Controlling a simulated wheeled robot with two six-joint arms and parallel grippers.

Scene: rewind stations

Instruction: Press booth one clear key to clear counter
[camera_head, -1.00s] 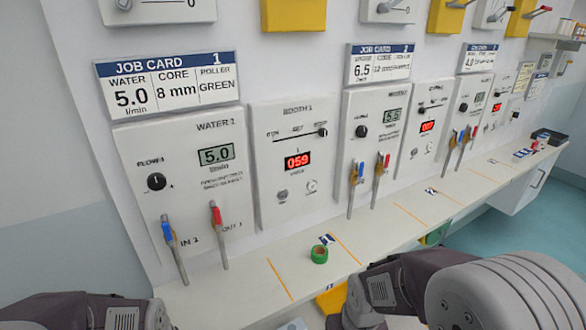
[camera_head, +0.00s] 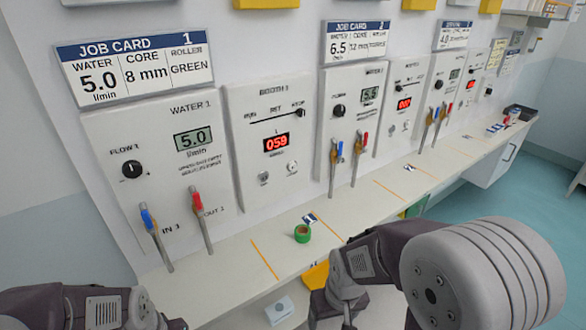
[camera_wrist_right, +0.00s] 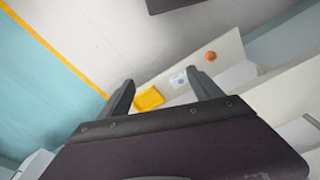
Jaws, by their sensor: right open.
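The booth 1 panel (camera_head: 255,115) is on the wall in the head view. Its red counter display (camera_head: 276,143) reads 059. Below it are two small round keys, a left one (camera_head: 263,178) and a right one (camera_head: 292,167); their labels are too small to read. The slider above is at its right end. My right arm is at the lower right, in front of and below the shelf. In the right wrist view my right gripper (camera_wrist_right: 165,82) is open, with nothing between its fingers, apart from the panel. My left arm shows at the lower left, its gripper out of sight.
The water 1 panel (camera_head: 160,150) stands left of booth 1, with blue and red valve levers jutting out. A green roller (camera_head: 302,233) sits on the narrow shelf (camera_head: 225,275) below. A yellow tray (camera_wrist_right: 149,98) lies lower. More stations continue to the right.

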